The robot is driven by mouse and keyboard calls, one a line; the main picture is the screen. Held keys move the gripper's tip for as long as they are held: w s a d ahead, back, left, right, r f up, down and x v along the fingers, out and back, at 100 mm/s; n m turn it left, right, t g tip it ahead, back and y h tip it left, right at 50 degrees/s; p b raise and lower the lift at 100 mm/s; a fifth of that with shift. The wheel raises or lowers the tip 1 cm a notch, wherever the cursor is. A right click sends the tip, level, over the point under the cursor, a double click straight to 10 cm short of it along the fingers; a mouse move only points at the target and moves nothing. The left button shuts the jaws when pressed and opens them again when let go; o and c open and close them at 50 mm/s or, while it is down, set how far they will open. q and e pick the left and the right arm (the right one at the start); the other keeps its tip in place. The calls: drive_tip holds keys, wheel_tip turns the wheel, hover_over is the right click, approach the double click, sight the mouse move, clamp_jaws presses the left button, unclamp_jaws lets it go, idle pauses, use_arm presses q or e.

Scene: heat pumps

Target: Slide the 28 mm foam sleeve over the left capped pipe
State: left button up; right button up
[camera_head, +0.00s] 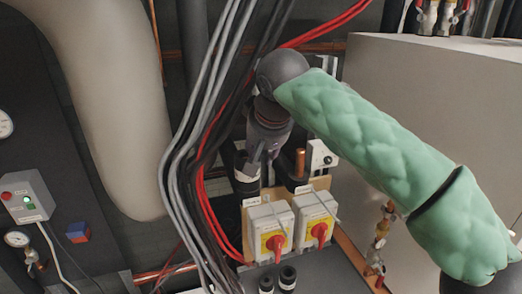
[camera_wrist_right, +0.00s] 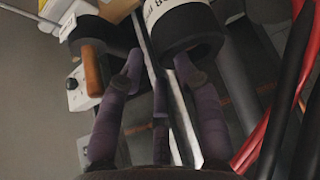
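A thick black foam sleeve with a white label (camera_head: 247,180) stands upright left of centre in the head view. It also shows large at the top of the wrist view (camera_wrist_right: 187,28), its label partly legible with an "8". Whether the left capped pipe is inside it I cannot tell. My right gripper (camera_head: 262,153) is just above and beside this sleeve. In the wrist view its purple fingers (camera_wrist_right: 158,64) are apart with nothing visible between them, close to the sleeve's end. A copper pipe (camera_head: 300,160) rises from another black sleeve (camera_head: 298,178) to the right. My left gripper is out of view.
Two switch boxes with red knobs (camera_head: 269,228) (camera_head: 317,217) stand in front of the sleeves. Two short black cylinders (camera_head: 266,284) (camera_head: 288,278) are at the bottom. Grey, black and red cables (camera_head: 190,150) hang close left of the gripper. A large grey cabinet (camera_head: 430,100) is at right.

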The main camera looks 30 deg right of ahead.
drive_tip(key=shift+w+a+f, duration=0.3)
drive_tip(key=shift+a+f, duration=0.25)
drive_tip(key=shift+f, duration=0.2)
drive_tip(key=shift+s+d+r, duration=0.25)
drive_tip(key=shift+s+r, duration=0.05)
drive_tip(key=shift+w, duration=0.1)
drive_tip(key=shift+r, duration=0.1)
drive_tip(key=shift+a+r, duration=0.1)
drive_tip(key=shift+r, duration=0.15)
drive_tip(key=v, duration=1.1)
drive_tip(key=shift+r, duration=0.15)
